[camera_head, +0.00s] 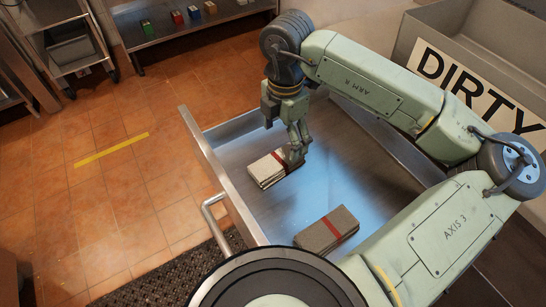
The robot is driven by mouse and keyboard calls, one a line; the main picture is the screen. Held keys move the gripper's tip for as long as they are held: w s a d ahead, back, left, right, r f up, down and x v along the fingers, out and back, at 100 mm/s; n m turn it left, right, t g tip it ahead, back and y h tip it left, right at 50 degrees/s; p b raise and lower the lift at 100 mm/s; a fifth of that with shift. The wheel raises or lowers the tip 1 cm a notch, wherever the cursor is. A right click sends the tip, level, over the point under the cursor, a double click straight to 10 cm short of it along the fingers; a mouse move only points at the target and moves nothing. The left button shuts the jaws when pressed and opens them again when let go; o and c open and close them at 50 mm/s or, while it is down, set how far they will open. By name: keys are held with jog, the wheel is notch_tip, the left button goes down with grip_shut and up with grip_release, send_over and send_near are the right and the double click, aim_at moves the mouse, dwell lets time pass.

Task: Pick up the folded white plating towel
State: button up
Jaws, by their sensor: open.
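A folded white towel (264,172) with a dark red band lies flat in the open metal drawer (222,172), toward its far left part. My gripper (296,158) points down at the right end of the white towel. Its jaws are open, with the fingertips right at or just above the towel's right end. I cannot tell whether they touch it. The fingers hide part of that end.
A grey-brown folded towel (326,232) with a red band lies nearer in the same drawer. The drawer's front wall with its handle (213,212) stands at the left. A grey bin marked DIRTY (470,50) is at the upper right. Bare drawer floor lies between the towels.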

aim_at(280, 160)
notch_tip(280, 160, down, 3)
jog(key=shift+s+f, duration=0.1)
jog(key=shift+f, duration=0.1)
jog(key=shift+w+a+f+p, duration=0.15)
jog(key=shift+f+p, duration=0.5)
jog(key=shift+f, duration=0.7)
jog(key=shift+w+a+f+p, duration=0.15)
jog(key=shift+f+p, duration=0.5)
jog(key=shift+f, duration=0.7)
jog(key=shift+c, duration=0.4)
jog(key=c, duration=1.2)
